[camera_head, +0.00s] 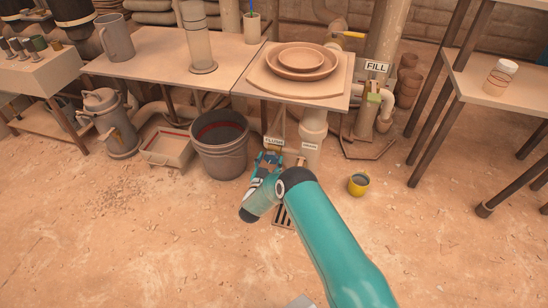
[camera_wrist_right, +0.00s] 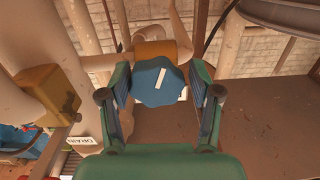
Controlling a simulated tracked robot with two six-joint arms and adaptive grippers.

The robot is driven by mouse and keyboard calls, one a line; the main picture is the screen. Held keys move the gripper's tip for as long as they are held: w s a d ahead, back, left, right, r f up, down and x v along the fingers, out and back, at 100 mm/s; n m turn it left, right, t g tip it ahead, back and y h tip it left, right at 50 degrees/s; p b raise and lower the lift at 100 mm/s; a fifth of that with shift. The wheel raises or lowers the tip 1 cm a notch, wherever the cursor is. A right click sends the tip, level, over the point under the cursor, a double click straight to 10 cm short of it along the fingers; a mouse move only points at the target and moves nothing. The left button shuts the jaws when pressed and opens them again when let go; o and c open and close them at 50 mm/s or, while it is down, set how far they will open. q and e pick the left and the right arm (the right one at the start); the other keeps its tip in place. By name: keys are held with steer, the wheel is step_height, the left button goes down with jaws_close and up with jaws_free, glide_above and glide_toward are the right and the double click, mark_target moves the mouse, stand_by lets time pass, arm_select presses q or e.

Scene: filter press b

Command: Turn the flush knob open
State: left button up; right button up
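The flush knob (camera_wrist_right: 157,82) is a blue, scalloped disc with a short white bar, slightly tilted from upright. In the right wrist view it sits between the two fingers of my right gripper (camera_wrist_right: 160,84). The fingers are spread, one on each side; I cannot tell whether they touch its rim. In the head view my right gripper (camera_head: 268,163) is under the table's front edge, just below the FLUSH label (camera_head: 273,141), and mostly hides the knob. My left gripper is not in view.
The DRAIN label (camera_head: 309,146) is on a pipe just right; an orange-brown block (camera_wrist_right: 48,92) shows beside it in the wrist view. A grey bucket (camera_head: 220,146) stands left, a yellow cup (camera_head: 358,184) right. The table (camera_head: 240,88) overhangs. The front floor is mostly clear.

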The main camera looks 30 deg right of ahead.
steer(key=shift+o, duration=1.1)
steer(key=shift+d+r, duration=0.1)
steer(key=v, duration=1.2)
